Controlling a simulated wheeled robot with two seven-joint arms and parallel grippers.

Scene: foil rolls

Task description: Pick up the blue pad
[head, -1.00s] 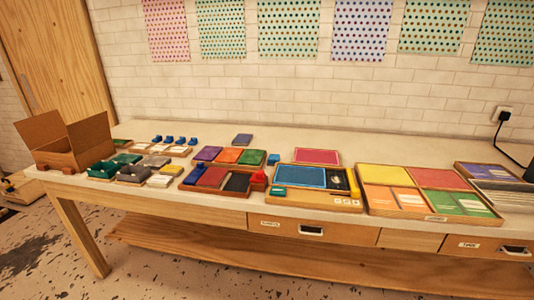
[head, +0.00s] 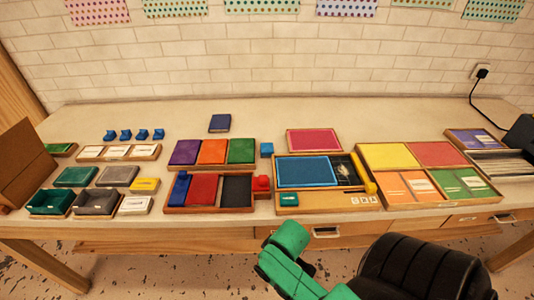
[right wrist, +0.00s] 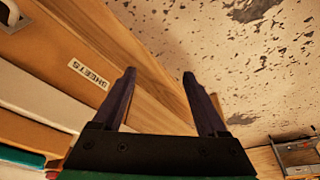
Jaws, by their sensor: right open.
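A bright blue pad (head: 303,171) lies flat in a wooden tray (head: 330,200) on the table, right of centre in the head view. A separate dark blue pad (head: 219,123) lies alone further back on the table. My right gripper (right wrist: 158,78) shows in the right wrist view, open and empty, its two dark fingers apart in front of a wooden drawer front and the speckled floor. It is below the tabletop, touching neither pad. My right arm's green and black links show at the bottom of the head view. My left gripper is out of view.
Left of the bright blue pad, a wooden tray (head: 211,209) holds blue, red and black pieces. A tray of coloured pads (head: 470,193) stands to the right. A pink pad (head: 315,140) lies behind. The back strip of the table (head: 330,112) is mostly clear.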

